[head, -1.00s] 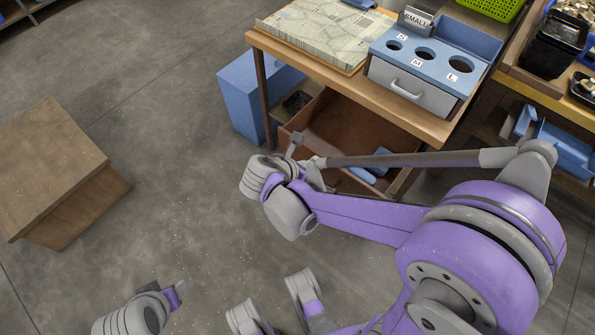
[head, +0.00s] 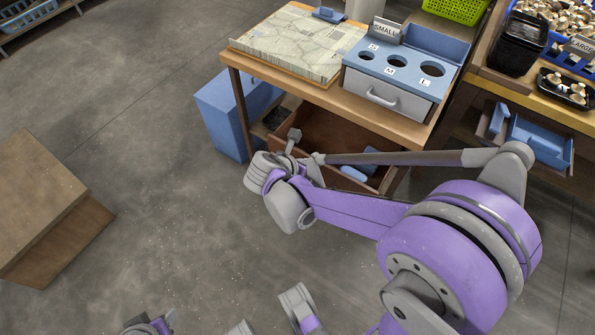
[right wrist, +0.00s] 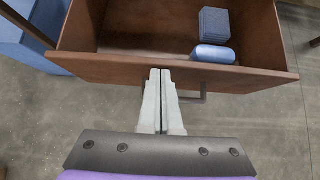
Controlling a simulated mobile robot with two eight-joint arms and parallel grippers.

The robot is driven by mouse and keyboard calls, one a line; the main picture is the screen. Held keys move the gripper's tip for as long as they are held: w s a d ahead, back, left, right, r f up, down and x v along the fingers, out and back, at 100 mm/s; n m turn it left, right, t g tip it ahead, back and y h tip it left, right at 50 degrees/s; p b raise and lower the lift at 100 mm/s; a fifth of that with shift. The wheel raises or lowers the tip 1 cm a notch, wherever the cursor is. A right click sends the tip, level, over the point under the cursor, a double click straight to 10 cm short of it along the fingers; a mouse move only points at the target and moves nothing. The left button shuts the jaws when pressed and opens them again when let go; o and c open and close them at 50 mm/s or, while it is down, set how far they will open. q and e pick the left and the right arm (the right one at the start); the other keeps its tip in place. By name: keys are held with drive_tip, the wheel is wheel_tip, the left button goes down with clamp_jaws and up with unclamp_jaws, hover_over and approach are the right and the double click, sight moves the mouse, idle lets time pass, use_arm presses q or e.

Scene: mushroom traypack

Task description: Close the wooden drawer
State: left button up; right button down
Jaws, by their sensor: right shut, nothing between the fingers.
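The brown wooden drawer (head: 335,130) is partly open under the wooden table. The right wrist view shows its front panel (right wrist: 105,70) and a grey bar handle (right wrist: 203,90). My right gripper (right wrist: 161,72) is shut and empty. In the head view, the right gripper (head: 294,136) is just in front of the drawer, partly hidden by my wrist. My left gripper (head: 168,320) is at the bottom edge, mostly cut off.
Inside the drawer lie a blue rounded piece (right wrist: 214,54) and stacked blue blocks (right wrist: 214,25). The table (head: 300,93) carries a map board and a blue sorter with a small grey drawer. A blue box (head: 220,115) stands left, a wooden box (head: 40,200) further left. Floor between is clear.

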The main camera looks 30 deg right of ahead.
drive_tip(key=w+d, duration=0.3)
drive_tip(key=d, duration=0.4)
drive_tip(key=w+d, duration=0.3)
drive_tip(key=d, duration=0.5)
drive_tip(key=shift+w, duration=0.1)
